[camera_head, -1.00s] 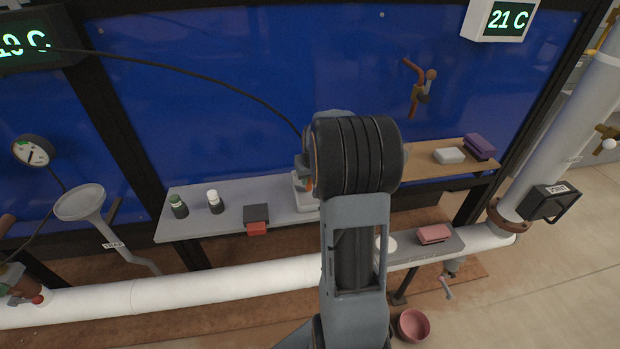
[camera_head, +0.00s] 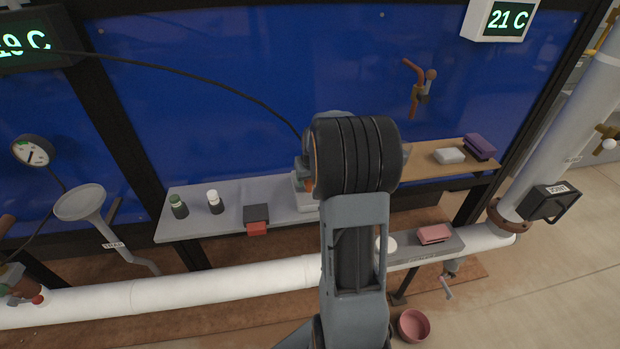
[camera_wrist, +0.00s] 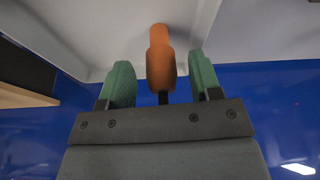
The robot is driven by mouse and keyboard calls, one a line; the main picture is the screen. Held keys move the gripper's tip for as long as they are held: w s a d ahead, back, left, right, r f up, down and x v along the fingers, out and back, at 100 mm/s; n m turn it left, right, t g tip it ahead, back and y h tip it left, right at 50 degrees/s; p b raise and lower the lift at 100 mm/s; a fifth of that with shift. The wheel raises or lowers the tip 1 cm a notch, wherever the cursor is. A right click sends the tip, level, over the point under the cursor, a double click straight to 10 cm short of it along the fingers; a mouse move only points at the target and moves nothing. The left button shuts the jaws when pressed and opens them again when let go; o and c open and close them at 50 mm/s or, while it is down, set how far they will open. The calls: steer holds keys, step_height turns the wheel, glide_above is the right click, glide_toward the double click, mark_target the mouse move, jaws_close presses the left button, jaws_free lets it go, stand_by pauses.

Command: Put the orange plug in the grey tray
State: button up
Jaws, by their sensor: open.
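The orange plug (camera_wrist: 160,58) stands between my gripper's green fingers in the wrist view, with a gap on each side. A short dark stem shows at its near end, and its far end meets or overlaps a pale grey surface. My gripper (camera_wrist: 160,80) is open around it. In the head view my arm hides most of the gripper; a small orange patch, likely the plug (camera_head: 308,185), shows beside a pale box (camera_head: 302,197) on the shelf. A grey slab or tray (camera_head: 408,255) at lower right carries a pink block (camera_head: 434,233) and a white round thing.
The light grey shelf (camera_head: 185,228) holds two small bottles (camera_head: 214,201) and a dark block with a red one (camera_head: 257,227). A black cable (camera_head: 215,76) runs towards my gripper. A wooden shelf (camera_head: 430,172) is at right. A white pipe (camera_head: 220,285) runs below; the blue panel is behind.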

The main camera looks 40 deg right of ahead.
steer(key=v, duration=1.2)
steer(key=s+a+f+n, duration=0.1)
steer(key=s+a, duration=0.5)
steer(key=a, duration=0.5)
steer(key=s+a+f+n+y, duration=0.1)
steer(key=s+a+f+n, duration=0.1)
steer(key=s+a, duration=0.5)
steer(key=a, duration=0.4)
steer(key=shift+s+f+n, duration=0.15)
steer(key=shift+s+n, duration=0.15)
steer(key=shift+s, duration=0.05)
